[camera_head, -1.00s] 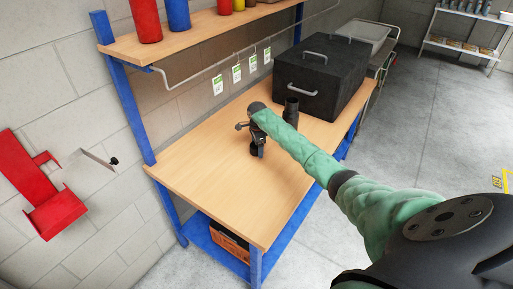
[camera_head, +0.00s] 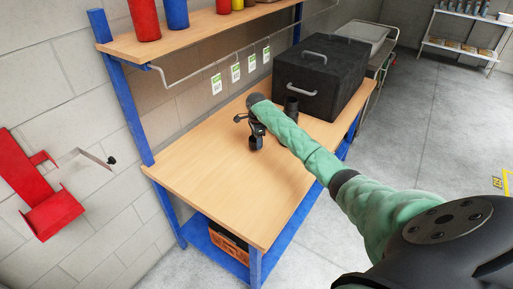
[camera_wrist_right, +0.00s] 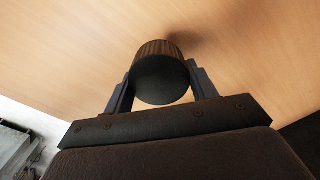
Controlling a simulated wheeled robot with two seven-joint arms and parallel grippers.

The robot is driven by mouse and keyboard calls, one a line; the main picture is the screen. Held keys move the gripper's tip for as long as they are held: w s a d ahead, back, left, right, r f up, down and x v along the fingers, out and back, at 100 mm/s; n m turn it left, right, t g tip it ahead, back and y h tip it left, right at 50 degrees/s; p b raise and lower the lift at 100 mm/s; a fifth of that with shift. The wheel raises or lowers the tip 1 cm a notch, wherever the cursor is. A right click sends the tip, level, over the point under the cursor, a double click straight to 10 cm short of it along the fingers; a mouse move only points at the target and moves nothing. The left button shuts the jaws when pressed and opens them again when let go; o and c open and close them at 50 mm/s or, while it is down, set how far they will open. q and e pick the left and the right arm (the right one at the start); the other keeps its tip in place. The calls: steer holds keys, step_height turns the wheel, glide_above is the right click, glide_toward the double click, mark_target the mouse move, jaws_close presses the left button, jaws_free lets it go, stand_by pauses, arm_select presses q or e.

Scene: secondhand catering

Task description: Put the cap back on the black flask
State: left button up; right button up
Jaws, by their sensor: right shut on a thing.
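My right gripper (camera_head: 256,143) is over the wooden workbench, to the left of the black flask. In the right wrist view, its two fingers (camera_wrist_right: 160,88) are shut on the dark, ribbed, round cap (camera_wrist_right: 160,78). The cap is hard to make out in the head view. The black flask (camera_head: 291,104) stands upright on the bench, close to the front of the black box. My green-sleeved right arm hides its lower part. The flask and gripper are apart. My left gripper is not in view.
The large black box (camera_head: 310,88) with metal handles stands at the bench's far end. The bench top (camera_head: 205,170) is clear at the near left. A shelf (camera_head: 200,35) with coloured containers and a rail with tags (camera_head: 237,72) are above it.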

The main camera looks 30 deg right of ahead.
step_height(320, 180, up, 5)
steer(key=shift+r+b, duration=0.1)
steer(key=shift+b, duration=0.65)
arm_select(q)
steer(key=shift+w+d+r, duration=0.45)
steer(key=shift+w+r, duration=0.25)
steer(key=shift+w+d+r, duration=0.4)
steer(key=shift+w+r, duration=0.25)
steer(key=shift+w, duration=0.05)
arm_select(e)
steer(key=shift+r, duration=0.45)
